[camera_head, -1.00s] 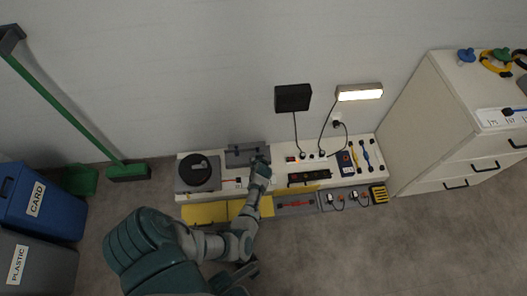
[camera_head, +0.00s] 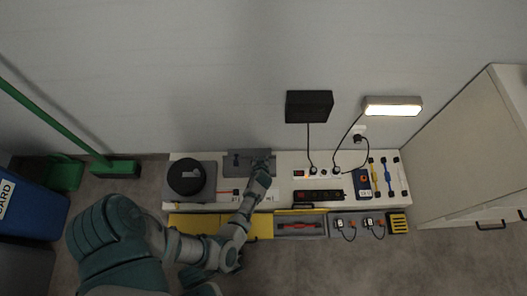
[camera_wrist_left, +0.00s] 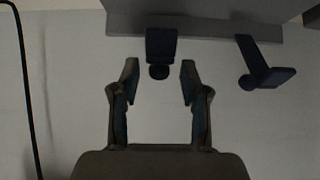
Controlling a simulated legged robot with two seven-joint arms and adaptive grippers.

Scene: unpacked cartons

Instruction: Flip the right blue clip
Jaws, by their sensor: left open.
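A dark grey case (camera_head: 238,171) stands on the white bench top, left of the middle. One blue clip (camera_head: 236,160) shows on the left part of the case in the head view; it is also at the right in the wrist view (camera_wrist_left: 268,76), sticking out at an angle. The right blue clip (camera_wrist_left: 161,44) is at the top middle of the wrist view, straight ahead of the gap between my fingertips. My gripper hides it in the head view. My left gripper (camera_head: 262,164) is at the case's right end; its fingers (camera_wrist_left: 160,80) are open and empty.
A black round device (camera_head: 186,176) stands left of the case. A black power strip (camera_head: 318,195), cables and a lit lamp (camera_head: 392,106) are to the right. Yellow and grey bins (camera_head: 398,223) line the front. A white cabinet (camera_head: 470,150) stands far right.

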